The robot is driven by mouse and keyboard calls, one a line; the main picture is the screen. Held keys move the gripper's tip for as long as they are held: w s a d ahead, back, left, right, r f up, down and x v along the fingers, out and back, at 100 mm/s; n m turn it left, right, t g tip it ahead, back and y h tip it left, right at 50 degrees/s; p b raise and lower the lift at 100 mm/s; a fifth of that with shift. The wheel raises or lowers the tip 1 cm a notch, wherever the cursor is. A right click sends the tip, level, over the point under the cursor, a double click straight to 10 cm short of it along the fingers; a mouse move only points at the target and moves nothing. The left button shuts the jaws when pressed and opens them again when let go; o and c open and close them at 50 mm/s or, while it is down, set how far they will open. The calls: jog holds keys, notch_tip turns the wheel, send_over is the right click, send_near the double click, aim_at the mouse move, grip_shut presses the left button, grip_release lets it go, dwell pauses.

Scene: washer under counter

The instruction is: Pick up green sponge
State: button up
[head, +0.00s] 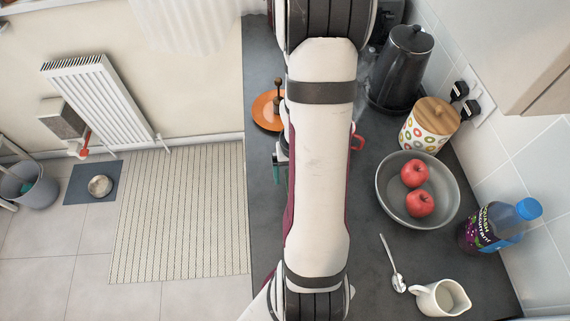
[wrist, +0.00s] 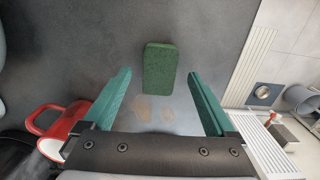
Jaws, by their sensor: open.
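The green sponge (wrist: 160,68) lies on the dark grey counter in the wrist view, its long side running up and down the picture. My gripper (wrist: 160,76) is open, with one teal finger to the left of the sponge and one to the right. The sponge lies between the fingertip ends in the picture, with gaps on both sides. I cannot tell the gripper's height above the counter. In the head view my arm hides the sponge and most of the gripper; only a teal finger part shows at the arm's left edge.
A red mug (wrist: 70,128) stands left of the gripper.

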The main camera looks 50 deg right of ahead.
notch_tip(320, 180, down, 3)
jog(key=shift+d+r, duration=0.1)
jog(key=shift+d, duration=0.05)
grip_shut()
jog(key=shift+r, duration=2.3)
jog(key=s+d+r, duration=0.2)
jog(key=s+r, duration=0.4)
jog(key=s, duration=0.5)
jog(key=shift+s+r, duration=0.2)
jog(key=shift+r, duration=0.05)
